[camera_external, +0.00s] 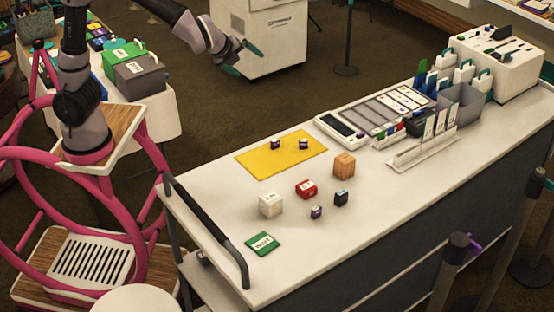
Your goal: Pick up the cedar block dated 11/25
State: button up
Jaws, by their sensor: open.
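A wood-brown block (344,165) stands on the white cart top (400,170), just right of the yellow mat. It is the only wood-coloured block I see on the cart; no date can be read on it at this size. My gripper (242,59) is open and empty, with its green-tipped fingers apart. In the picture it is up and left of the block, well away from it.
Near the block are a red box (306,189), a black block (341,198), a white cube (270,205) and a small purple cube (316,212). Two small dark cubes sit on the yellow mat (262,160). A rack (425,148) stands to the right.

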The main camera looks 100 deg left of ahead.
jog(key=w+f+m+t+y, duration=0.15)
jog(key=w+f+m, duration=0.45)
jog(key=w+f, duration=0.7)
jog(key=m+t, duration=0.3)
jog(key=m, duration=0.5)
send_near(341, 160)
jog(key=a, duration=0.1)
jog(key=shift+y, duration=0.25)
jog(key=x, duration=0.5)
jog(key=shift+w+d+f, duration=0.1)
jog(key=shift+w+f, duration=0.1)
jog(key=shift+f, duration=0.25)
jog(key=shift+w+x, duration=0.2)
jog(key=shift+x, duration=2.85)
jog(key=shift+d+r, duration=0.1)
jog(key=shift+d, duration=0.05)
jog(key=c, duration=1.5)
